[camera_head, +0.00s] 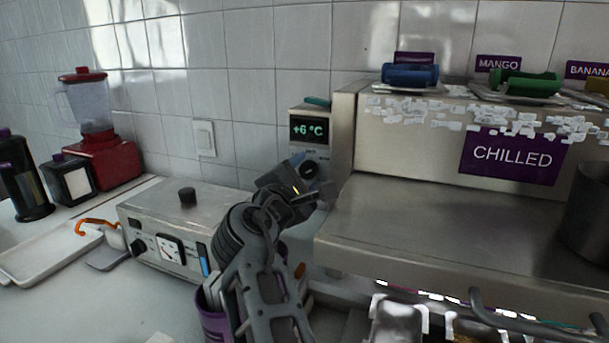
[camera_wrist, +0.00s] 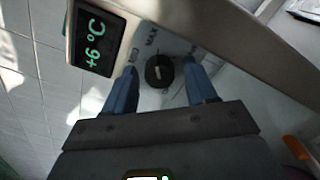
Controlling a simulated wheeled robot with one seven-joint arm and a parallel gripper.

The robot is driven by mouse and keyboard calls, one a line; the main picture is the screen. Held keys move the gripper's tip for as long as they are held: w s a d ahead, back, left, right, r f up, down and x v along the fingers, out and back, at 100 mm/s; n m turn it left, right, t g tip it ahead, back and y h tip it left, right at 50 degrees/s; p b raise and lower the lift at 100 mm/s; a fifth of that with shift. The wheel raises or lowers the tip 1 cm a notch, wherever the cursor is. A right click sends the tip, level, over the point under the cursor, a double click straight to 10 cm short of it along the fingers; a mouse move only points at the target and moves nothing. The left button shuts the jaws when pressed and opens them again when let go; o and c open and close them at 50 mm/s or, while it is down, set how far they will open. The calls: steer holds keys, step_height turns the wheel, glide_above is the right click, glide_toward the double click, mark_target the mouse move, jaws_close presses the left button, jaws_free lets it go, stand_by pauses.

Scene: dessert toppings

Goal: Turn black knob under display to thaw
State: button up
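The display (camera_head: 309,129) reads "+6 °C" in green on a grey upright panel beside the steel chilled unit. It also shows in the wrist view (camera_wrist: 97,40), turned on its side. The black knob (camera_head: 310,170) is below the display. My gripper (camera_head: 316,194) is just in front of the panel. In the wrist view its two blue fingers (camera_wrist: 161,84) are apart, one on each side of the knob; I cannot tell whether they touch it.
The chilled unit (camera_head: 400,215) with its "CHILLED" sign (camera_head: 512,154) stands right of the panel. A steel box (camera_head: 225,205) with a black top knob is at left. A purple cup (camera_head: 211,318) stands below my arm. A red blender (camera_head: 100,150) is far left.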

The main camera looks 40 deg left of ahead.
steer(key=v, duration=0.8)
steer(key=shift+w, duration=0.2)
stand_by(0.5)
